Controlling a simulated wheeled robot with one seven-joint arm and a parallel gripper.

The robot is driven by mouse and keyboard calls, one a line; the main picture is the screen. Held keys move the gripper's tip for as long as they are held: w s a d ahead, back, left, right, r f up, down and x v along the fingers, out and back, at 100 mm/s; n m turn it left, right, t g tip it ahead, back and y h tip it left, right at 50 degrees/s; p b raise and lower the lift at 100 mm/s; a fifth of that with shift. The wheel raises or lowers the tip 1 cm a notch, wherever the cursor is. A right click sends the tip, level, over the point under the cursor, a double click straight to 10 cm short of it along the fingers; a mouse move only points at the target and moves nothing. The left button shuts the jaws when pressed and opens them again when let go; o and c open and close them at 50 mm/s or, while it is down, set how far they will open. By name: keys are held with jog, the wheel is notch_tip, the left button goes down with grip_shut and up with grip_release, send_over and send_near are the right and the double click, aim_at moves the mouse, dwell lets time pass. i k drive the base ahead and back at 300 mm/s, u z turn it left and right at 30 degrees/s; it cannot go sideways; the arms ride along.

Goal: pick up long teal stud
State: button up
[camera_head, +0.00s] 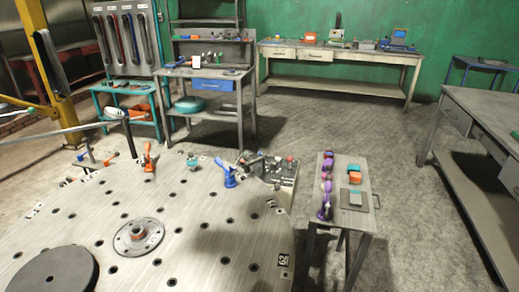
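A small teal piece (192,160) stands near the far edge of the large round metal table (190,222). It is too small to tell whether it is the long teal stud. My gripper cannot be made out in this view.
An orange clamp (148,157) and a blue clamp (230,176) stand on the round table. A flanged hub (138,237) and dark disc (50,276) are nearer. A tray of small parts (284,176) is at its right edge. Purple pieces (326,185) line the side table. Floor behind is clear.

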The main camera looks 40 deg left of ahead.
aim_at(192, 161)
jog(key=i, duration=3.8)
jog(key=u, duration=1.75)
jog(key=i, duration=2.85)
jog(key=u, duration=2.3)
